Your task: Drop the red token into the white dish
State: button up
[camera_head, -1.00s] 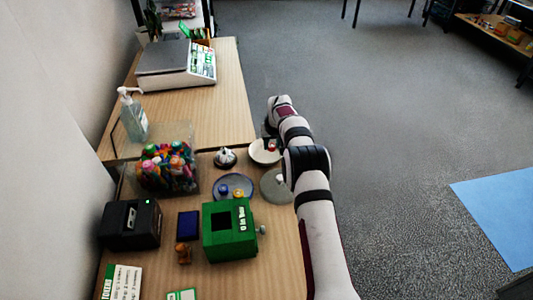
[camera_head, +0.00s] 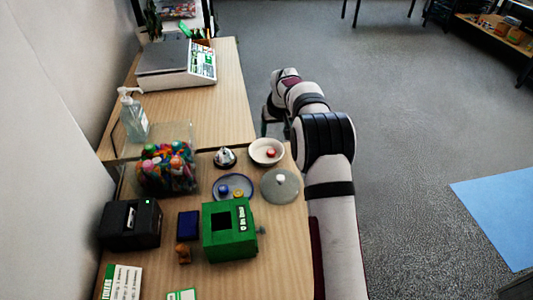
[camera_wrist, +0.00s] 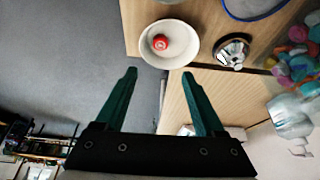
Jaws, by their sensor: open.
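The white dish (camera_head: 266,152) stands on the wooden table near its right edge. The red token (camera_head: 271,154) lies inside the dish; it also shows in the wrist view (camera_wrist: 161,42), inside the dish (camera_wrist: 170,44). My gripper (camera_wrist: 160,75) is open, with nothing between its two green fingers. In the wrist view the fingertips are apart from the dish and token. In the head view the gripper is mostly hidden behind my arm, beyond the dish.
A silver bell (camera_head: 225,157) is left of the dish. A blue-rimmed tray (camera_head: 233,197) with a blue and a yellow token, a grey round lid (camera_head: 280,186) and a green box (camera_head: 229,230) are nearer. A sanitizer bottle (camera_head: 133,118) and scale (camera_head: 177,64) stand farther back.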

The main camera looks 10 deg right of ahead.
jog(key=v, duration=0.5)
jog(key=shift+s+r, duration=0.1)
jog(key=shift+r, duration=0.15)
jog(key=s+a+r+m+g, duration=0.15)
jog(key=s+r, duration=0.25)
jog(key=s, duration=0.5)
jog(key=s+a+r+m+g, duration=0.1)
jog(key=s+a+r, duration=0.15)
jog(key=s, duration=0.65)
jog(key=s+a+f+m+g+y, duration=0.1)
jog(key=s, duration=1.3)
jog(key=s+a+f+m+g, duration=0.1)
jog(key=s+a+f+m, duration=0.1)
jog(key=s, duration=1.1)
jog(key=shift+s+a+y, duration=0.25)
jog(key=shift+s+y, duration=0.15)
